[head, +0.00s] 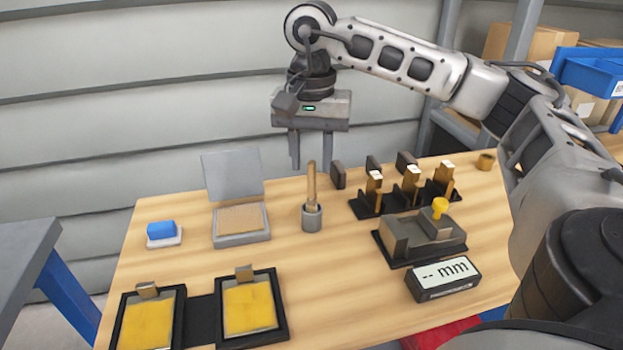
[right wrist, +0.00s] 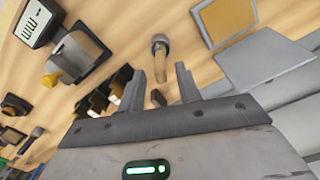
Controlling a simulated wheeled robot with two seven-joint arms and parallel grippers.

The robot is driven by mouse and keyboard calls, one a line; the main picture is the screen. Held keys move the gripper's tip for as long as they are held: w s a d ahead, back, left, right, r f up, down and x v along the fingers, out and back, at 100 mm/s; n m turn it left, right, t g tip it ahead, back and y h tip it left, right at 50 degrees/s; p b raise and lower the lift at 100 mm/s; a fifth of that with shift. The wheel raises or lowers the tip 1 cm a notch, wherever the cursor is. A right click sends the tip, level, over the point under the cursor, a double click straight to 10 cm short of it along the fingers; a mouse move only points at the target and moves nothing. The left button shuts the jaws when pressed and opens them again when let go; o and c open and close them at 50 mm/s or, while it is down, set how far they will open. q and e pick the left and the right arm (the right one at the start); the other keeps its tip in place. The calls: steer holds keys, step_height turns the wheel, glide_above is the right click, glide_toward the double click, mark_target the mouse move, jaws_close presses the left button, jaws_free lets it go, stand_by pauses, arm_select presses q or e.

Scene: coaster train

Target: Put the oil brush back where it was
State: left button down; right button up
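The oil brush (head: 311,182) stands upright with its wooden handle up in a small grey cup (head: 312,219) in the middle of the table. Its bristle end is hidden in the cup. My right gripper (head: 312,167) points down at the handle's top, its two fingers spread apart. In the right wrist view, the handle (right wrist: 161,72) shows between the open fingertips (right wrist: 159,72), with gaps on both sides. I cannot tell how deep the handle reaches between them. My left gripper is not in view.
An open grey box (head: 241,240) and a blue block (head: 161,230) are left of the cup. Black stands with wooden pieces (head: 405,200), a grey fixture (head: 420,238) and a gauge display (head: 443,279) are right. Yellow-filled trays (head: 250,306) lie in front.

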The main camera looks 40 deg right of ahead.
step_height(320, 180, up, 6)
stand_by(0.8)
